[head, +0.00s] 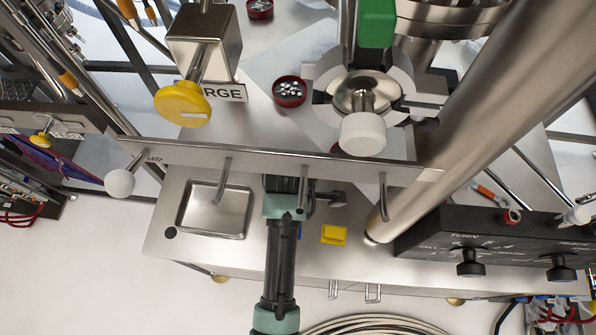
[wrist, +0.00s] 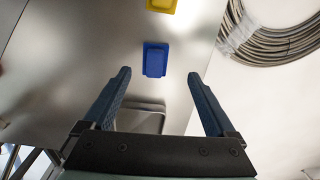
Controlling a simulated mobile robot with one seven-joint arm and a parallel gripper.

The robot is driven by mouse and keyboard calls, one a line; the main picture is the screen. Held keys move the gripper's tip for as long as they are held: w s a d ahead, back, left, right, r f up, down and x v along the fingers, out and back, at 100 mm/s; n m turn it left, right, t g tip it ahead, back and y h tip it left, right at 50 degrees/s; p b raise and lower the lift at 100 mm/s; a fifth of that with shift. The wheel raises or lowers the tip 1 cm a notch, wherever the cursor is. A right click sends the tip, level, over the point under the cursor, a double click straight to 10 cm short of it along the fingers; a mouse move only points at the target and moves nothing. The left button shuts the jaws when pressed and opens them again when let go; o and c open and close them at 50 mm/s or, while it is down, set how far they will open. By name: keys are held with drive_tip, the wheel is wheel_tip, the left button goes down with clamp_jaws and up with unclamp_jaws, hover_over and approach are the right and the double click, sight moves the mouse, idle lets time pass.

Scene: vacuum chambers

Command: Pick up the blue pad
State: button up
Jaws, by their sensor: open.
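The blue pad (wrist: 155,60) lies flat on the metal bench top in the wrist view, just beyond and between my fingertips. In the head view only a sliver of it (head: 299,231) shows at the right edge of my arm, which hides the rest. My gripper (wrist: 159,74) is open and empty, its two dark fingers spread to either side of the pad's line. In the head view my gripper is largely hidden under the rail and my own wrist; I cannot tell its exact height above the bench.
A yellow pad (head: 333,235) lies close to the right of the blue one. A shallow metal tray (head: 213,209) is on the left. A metal rail with hooks (head: 250,158) crosses above. A thick steel tube (head: 470,120) and a black control box (head: 500,243) stand on the right.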

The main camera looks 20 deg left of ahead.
drive_tip(key=f, duration=0.2)
drive_tip(key=f+b, duration=0.1)
drive_tip(key=f, duration=0.2)
drive_tip(key=a+f+b, duration=0.1)
drive_tip(key=f, duration=0.1)
drive_tip(key=shift+w+f, duration=0.15)
drive_tip(key=shift+w, duration=0.05)
drive_tip(key=c, duration=1.4)
wheel_tip(320, 180, up, 4)
drive_tip(key=shift+s+f+p, duration=0.1)
drive_tip(key=shift+p, duration=0.55)
drive_tip(key=s+d, duration=0.1)
drive_tip(key=s, duration=0.4)
drive_tip(key=s+d+p, duration=0.1)
drive_tip(key=s+d, duration=0.1)
drive_tip(key=s, duration=0.4)
drive_tip(key=s+d, duration=0.2)
drive_tip(key=s, duration=0.4)
drive_tip(key=shift+f, duration=0.15)
drive_tip(key=o, duration=0.8)
drive_tip(key=shift+c, duration=0.2)
drive_tip(key=c, duration=0.6)
